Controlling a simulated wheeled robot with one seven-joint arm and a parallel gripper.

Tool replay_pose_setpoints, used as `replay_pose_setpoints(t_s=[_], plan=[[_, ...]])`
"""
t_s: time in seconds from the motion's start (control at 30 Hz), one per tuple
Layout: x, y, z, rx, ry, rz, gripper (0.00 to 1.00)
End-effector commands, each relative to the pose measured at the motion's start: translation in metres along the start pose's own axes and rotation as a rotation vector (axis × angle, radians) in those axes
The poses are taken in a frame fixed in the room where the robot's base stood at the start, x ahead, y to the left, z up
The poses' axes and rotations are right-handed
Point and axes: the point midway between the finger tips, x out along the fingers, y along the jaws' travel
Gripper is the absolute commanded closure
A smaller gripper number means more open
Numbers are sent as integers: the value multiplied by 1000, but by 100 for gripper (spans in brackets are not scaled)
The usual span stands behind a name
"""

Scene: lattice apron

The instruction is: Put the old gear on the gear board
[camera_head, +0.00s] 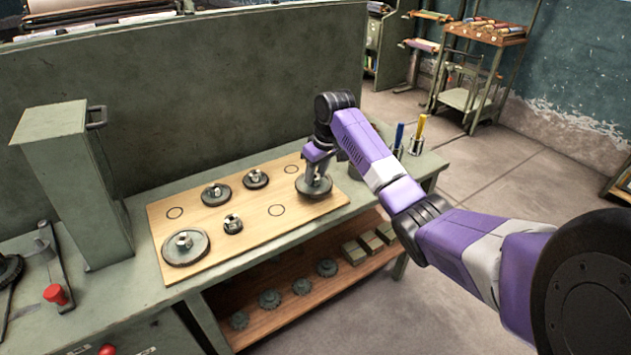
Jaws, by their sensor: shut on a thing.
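The gear board (245,247) is a light wooden panel lying on the grey-green bench, with thin dark circles marked on it. Several gears sit on it: a large grey one (185,248) at the front left, a small dark one (233,224) near the middle, and two dark ones (216,194) and (255,179) toward the back. My gripper (316,178) points down over the board's right end and is shut on a grey gear (314,187). I cannot tell whether this gear touches the board. My gripper hides part of its top.
A tall grey-green metal box (70,180) stands left of the board. Cups with blue and yellow tools (417,145) stand at the bench's right end. Small gears (302,286) and blocks (370,242) lie on the lower wooden shelf. A panel rises behind the bench.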

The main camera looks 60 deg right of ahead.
Motion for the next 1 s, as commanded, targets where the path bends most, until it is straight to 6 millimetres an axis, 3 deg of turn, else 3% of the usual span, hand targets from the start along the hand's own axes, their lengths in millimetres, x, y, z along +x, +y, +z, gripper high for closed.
replay_pose_setpoints(t_s=[0.23, 0.63, 0.67, 0.77, 1.0], plan=[[24, 1, 6, 1, 2, 1, 100], [28, 0, 7, 0, 4, 1, 100], [30, 0, 8, 1, 0, 0, 62], [30, 0, 8, 1, 0, 0, 43], [30, 0, 8, 1, -1, 0, 43]])
